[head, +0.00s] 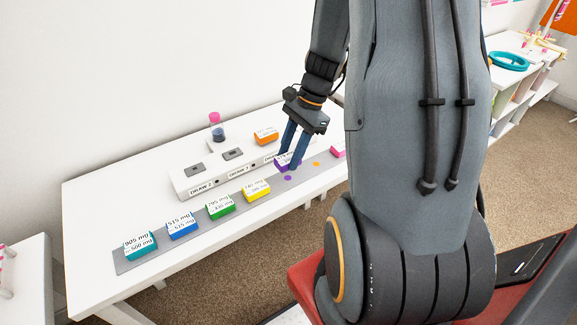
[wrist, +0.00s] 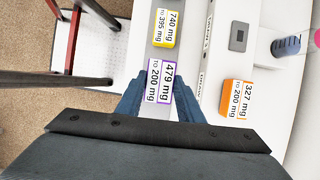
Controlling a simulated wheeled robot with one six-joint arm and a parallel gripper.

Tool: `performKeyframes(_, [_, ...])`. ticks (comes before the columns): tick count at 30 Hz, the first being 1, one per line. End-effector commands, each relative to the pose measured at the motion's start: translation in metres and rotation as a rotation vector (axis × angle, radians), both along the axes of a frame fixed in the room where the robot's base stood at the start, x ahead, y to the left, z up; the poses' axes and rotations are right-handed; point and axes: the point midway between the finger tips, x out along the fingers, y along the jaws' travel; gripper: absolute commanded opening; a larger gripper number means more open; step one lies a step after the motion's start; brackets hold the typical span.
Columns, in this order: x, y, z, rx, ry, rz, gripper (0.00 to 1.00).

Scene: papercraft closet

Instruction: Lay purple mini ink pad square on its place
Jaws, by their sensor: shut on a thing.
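The purple mini ink pad (head: 283,163) has a white label on top and is held between the blue fingers of my gripper (head: 288,159). In the wrist view the purple pad (wrist: 159,82) sits between the fingertips, its label reading 479 mg to 200 mg. A grey strip (head: 273,187) on the white table bears a purple dot (head: 288,178), uncovered, just in front of the held pad in the head view. The pad is over or beside the strip's back edge; I cannot tell whether it touches.
Yellow (head: 257,189), green (head: 220,205), blue (head: 182,226) and teal (head: 139,245) pads stand along the strip. A pink pad (head: 338,150) is right, past an orange dot (head: 316,164). Behind are a white labelled block (head: 212,174), orange pad (head: 266,135) and ink bottle (head: 217,130).

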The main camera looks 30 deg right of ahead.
Motion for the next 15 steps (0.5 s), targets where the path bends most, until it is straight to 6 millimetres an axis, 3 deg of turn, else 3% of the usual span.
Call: performKeyframes(15, [0.000,0.000,-0.050,0.000,0.000,0.001,0.11])
